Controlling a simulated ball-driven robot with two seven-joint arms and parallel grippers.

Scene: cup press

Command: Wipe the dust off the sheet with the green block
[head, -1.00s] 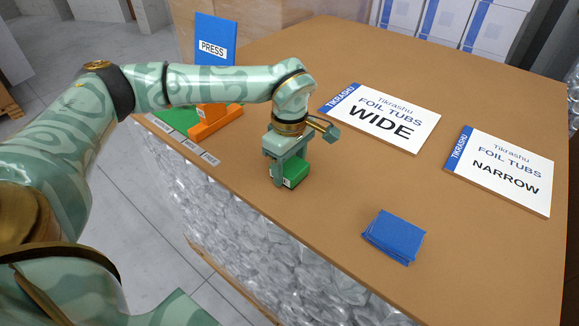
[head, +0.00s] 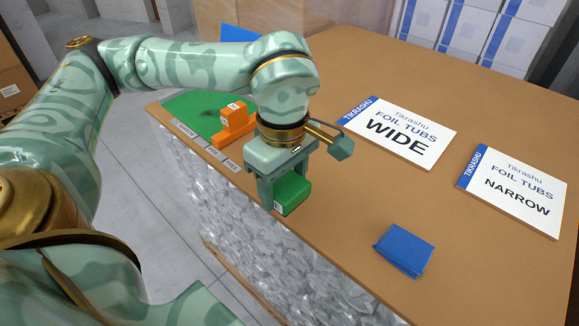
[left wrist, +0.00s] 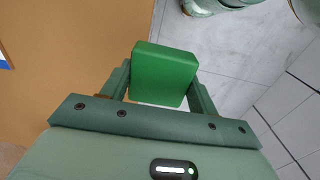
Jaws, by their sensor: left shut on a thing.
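My left gripper (head: 276,196) is shut on the green block (head: 293,194) near the table's front edge. The block also shows between the fingers in the left wrist view (left wrist: 163,72), with table on its left and floor on its right. It looks raised above the tabletop. The green sheet (head: 186,104) lies at the far left of the table, partly hidden behind my left arm and an orange piece. My right gripper is not in view.
The orange piece (head: 233,125) stands at the sheet's right edge. Small labels (head: 207,149) line the table's front edge. A blue stack (head: 404,250) lies at the right front. The WIDE sign (head: 401,130) and NARROW sign (head: 513,190) lie on the table (head: 350,210).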

